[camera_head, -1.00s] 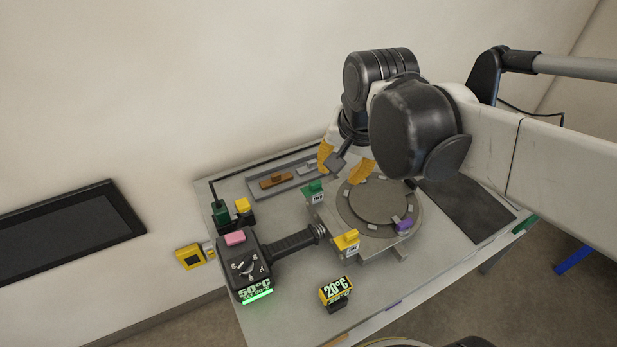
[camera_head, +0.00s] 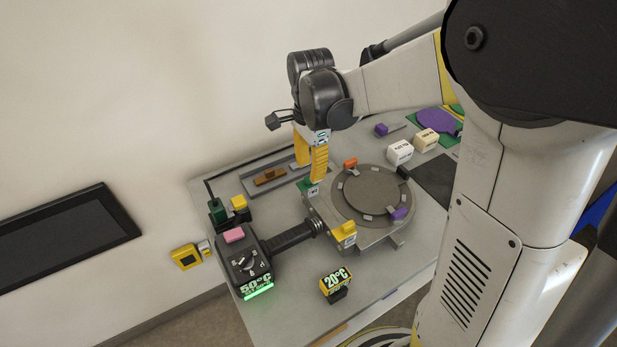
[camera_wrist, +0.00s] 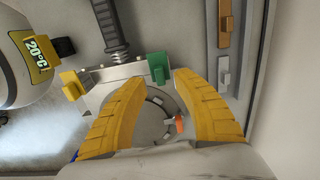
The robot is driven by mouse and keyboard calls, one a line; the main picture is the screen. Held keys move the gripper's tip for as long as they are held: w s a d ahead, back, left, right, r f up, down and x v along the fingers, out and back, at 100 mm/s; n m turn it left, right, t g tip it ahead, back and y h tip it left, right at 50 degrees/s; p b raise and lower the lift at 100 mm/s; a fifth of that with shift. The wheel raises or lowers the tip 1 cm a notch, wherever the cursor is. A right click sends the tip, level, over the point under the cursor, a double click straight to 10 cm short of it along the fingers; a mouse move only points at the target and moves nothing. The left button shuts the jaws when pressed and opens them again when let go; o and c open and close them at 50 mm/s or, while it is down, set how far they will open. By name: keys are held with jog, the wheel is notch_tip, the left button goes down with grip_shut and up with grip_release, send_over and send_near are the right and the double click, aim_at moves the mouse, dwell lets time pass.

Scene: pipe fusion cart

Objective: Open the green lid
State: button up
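A small green block (camera_head: 306,186) sits at the rear left corner of the grey plate that carries the round disc (camera_head: 372,190). I cannot tell if this block is the lid itself or its handle. In the wrist view the green block (camera_wrist: 157,66) shows between and just beyond my fingertips. My gripper (camera_head: 310,172) is open with two yellow fingers pointing down over that corner. It also shows open and empty in the wrist view (camera_wrist: 160,78). One finger partly hides the block in the head view; contact is unclear.
A yellow block (camera_head: 344,232) sits on the plate's front corner. A black handle (camera_head: 290,237) runs to the 50°C heater box (camera_head: 244,258). The 20°C display (camera_head: 335,287) stands in front. A tray with a brown piece (camera_head: 269,177) lies behind left. White blocks (camera_head: 400,151) stand at the right.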

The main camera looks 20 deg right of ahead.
aim_at(307, 181)
jog(key=shift+f+b, duration=0.35)
jog(key=shift+f, duration=1.25)
grip_shut()
